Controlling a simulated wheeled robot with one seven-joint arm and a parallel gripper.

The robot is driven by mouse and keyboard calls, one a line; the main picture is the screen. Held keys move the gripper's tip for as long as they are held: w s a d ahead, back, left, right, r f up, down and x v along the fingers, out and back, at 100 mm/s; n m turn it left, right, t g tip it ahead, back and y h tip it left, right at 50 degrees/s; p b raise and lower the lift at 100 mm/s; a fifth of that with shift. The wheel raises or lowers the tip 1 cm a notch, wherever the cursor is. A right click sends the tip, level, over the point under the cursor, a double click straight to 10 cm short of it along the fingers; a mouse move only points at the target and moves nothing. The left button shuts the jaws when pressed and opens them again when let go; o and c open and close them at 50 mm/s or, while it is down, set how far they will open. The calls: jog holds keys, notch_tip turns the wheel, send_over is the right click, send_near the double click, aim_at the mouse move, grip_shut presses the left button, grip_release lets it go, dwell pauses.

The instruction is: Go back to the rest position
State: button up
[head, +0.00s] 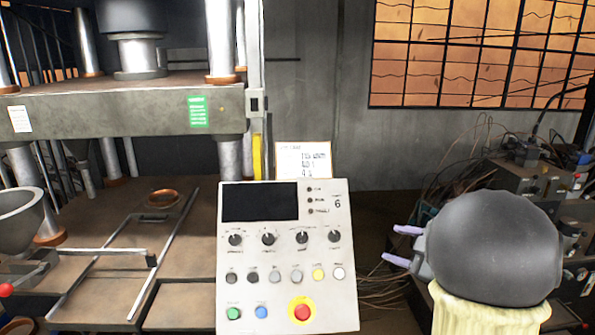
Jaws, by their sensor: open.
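My gripper (402,244) is at the right, in front of the room's right half. Its two pale purple fingers point left and stand apart, with nothing between them. The dark grey rounded end of my arm hides part of the gripper and the things behind it. The fingers are to the right of the control panel (288,260) and apart from it in the picture.
The panel carries knobs, buttons and a red stop button (301,311). A press (120,103) with steel columns stands at the left, above a brown table with metal rails (165,255). A grey bowl (20,214) is at the left edge. Wired machinery (540,165) stands at the right.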

notch_tip(320, 180, down, 8)
jog(key=s+a+m+g+h, duration=0.1)
jog(key=m+h, duration=0.8)
jog(key=m, duration=0.2)
jog(key=s+a+f+m+g, duration=0.1)
jog(key=s+a+f+g, duration=0.2)
jog(key=s, duration=0.2)
jog(key=s+a+f+m+g, duration=0.2)
jog(key=s+a+f, duration=0.1)
jog(key=s, duration=0.3)
jog(key=s+a+f+m+g+y, duration=0.1)
jog(key=s+a+f+g, duration=0.2)
jog(key=s, duration=0.3)
jog(key=shift+s+a+g, duration=0.2)
jog(key=shift+a+g, duration=0.1)
jog(key=shift+a, duration=0.25)
jog(key=shift+c, duration=0.2)
